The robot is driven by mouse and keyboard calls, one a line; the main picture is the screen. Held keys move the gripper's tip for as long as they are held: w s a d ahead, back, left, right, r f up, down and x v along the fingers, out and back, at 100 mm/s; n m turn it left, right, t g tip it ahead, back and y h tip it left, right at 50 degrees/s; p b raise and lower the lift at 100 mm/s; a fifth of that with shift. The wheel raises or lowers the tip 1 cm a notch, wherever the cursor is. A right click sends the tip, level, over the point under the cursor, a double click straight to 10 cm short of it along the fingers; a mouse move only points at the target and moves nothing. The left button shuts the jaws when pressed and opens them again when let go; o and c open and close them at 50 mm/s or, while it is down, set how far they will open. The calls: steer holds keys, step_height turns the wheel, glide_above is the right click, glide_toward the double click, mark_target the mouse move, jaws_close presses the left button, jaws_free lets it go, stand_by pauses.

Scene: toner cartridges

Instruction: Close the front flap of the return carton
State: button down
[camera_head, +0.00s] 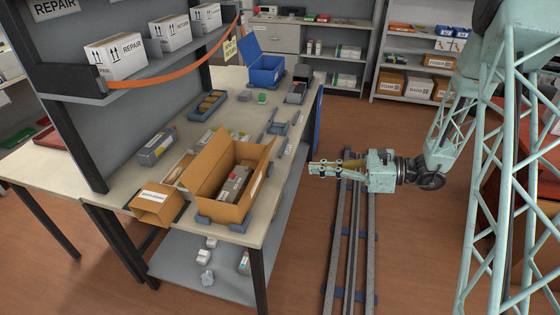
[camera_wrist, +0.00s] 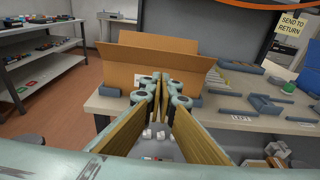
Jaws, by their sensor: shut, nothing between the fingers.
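The open return carton (camera_head: 228,212) stands near the front edge of the bench, with a grey toner cartridge (camera_head: 234,184) inside. In the head view, a broad flap (camera_head: 204,158) stands up on its left side. The side facing my gripper has a raised cardboard panel (camera_head: 262,175). In the wrist view, the carton (camera_wrist: 130,72) is straight ahead, one panel behind another; my fingers cover part of the nearer one. My gripper (camera_head: 312,169) is shut and empty, to the right of the carton, off the bench edge, and apart from it.
A smaller open box (camera_head: 155,205) stands left of the carton. A blue bin (camera_head: 266,72), grey trays (camera_head: 278,127) and a cartridge (camera_head: 157,149) are on the bench. A shelf with an orange strap (camera_head: 175,72) overhangs the back. The floor around the rail (camera_head: 350,225) looks clear.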

steer(key=shift+a, duration=0.15)
stand_by(0.3)
steer(key=b, duration=0.1)
glide_toward(266, 159)
steer(key=w+a+f, duration=0.2)
steer(key=a+f, duration=0.2)
steer(key=shift+w+a+r+b, duration=0.3)
steer(key=shift+w+a+r, duration=0.05)
steer(key=shift+a+r, duration=0.5)
steer(key=shift+r+p, duration=0.2)
steer(key=shift+p, duration=0.1)
steer(key=shift+a+h, duration=0.1)
steer(key=shift+h, duration=0.2)
